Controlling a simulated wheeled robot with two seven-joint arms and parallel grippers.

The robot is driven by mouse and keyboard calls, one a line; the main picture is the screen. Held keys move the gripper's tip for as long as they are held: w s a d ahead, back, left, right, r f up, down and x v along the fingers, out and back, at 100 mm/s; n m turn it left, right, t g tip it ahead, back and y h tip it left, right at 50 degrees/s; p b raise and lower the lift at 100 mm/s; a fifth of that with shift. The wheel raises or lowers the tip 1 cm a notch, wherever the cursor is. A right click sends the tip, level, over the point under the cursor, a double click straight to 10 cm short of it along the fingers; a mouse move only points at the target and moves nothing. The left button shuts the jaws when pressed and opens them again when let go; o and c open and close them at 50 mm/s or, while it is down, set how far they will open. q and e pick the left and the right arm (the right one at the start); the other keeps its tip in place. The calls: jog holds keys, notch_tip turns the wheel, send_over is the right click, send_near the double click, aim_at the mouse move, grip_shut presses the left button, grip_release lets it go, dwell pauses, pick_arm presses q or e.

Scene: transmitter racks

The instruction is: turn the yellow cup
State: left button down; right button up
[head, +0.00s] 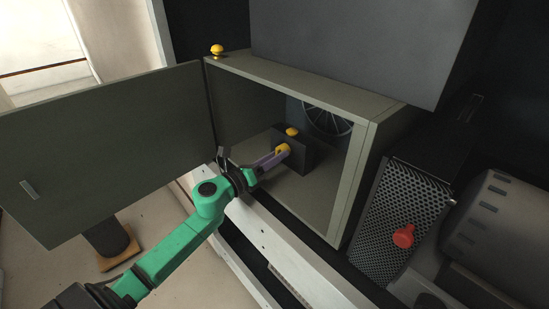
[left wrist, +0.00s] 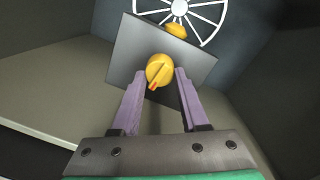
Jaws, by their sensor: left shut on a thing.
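A round yellow cup (left wrist: 158,69) with an orange-red mark on its face sits on the front of a dark box (left wrist: 126,58) inside the open cabinet. In the head view the cup (head: 284,148) shows just at my fingertips. My left gripper (head: 281,154) reaches in through the cabinet opening, its purple fingers shut on the cup from both sides. In the left wrist view the left gripper (left wrist: 159,74) has one fingertip on each side of the cup. My right gripper is not in view.
A second yellow piece (head: 291,132) sits on top of the box, with a spoked fan (head: 327,121) behind. The cabinet door (head: 110,145) stands open at left. A yellow knob (head: 217,49) tops the cabinet (head: 300,82). A red knob (head: 403,236) is on the perforated unit at right.

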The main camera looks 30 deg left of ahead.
pick_arm(q)
jog(key=shift+c, duration=2.1)
grip_release()
jog(key=shift+s+a+f, duration=0.1)
jog(key=shift+s, duration=0.2)
jog(key=b+v, duration=0.2)
jog(key=v, duration=1.1)
jog(key=shift+s, duration=0.4)
jog(key=shift+a, duration=0.1)
